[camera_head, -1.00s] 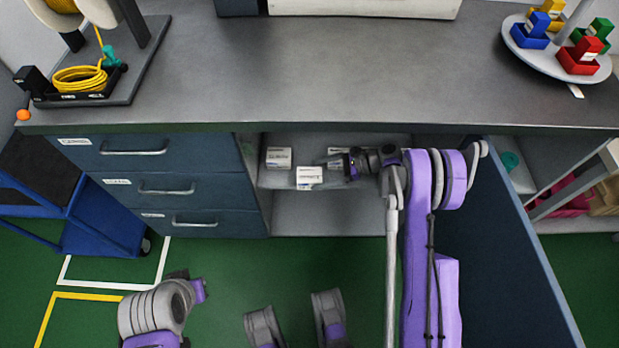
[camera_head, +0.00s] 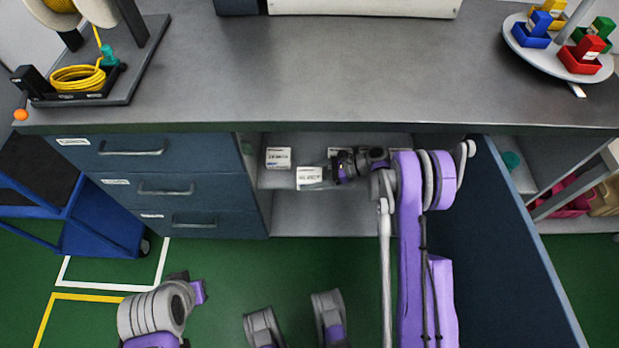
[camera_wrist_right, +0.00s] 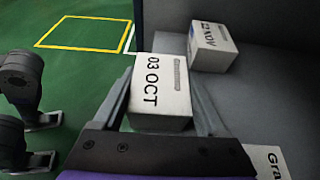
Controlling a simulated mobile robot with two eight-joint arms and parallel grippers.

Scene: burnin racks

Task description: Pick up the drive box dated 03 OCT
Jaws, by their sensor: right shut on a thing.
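The white drive box dated 03 OCT (camera_wrist_right: 160,92) sits between the two fingers of my right gripper (camera_wrist_right: 166,104), its date readable in the right wrist view. My right gripper is shut on it. In the head view the held box (camera_head: 310,178) is at the front of the open cabinet compartment, with my right gripper (camera_head: 334,170) at its right side. Whether it touches the shelf is unclear. My left gripper cannot be made out; only left arm links show at the lower left.
A second white box with a NOV date (camera_wrist_right: 212,46) stands close by on the shelf; it also shows in the head view (camera_head: 278,158). Another box (camera_wrist_right: 268,162) is partly cut off at lower right. The open blue door (camera_head: 515,240) stands right of my arm; drawers (camera_head: 180,190) are left.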

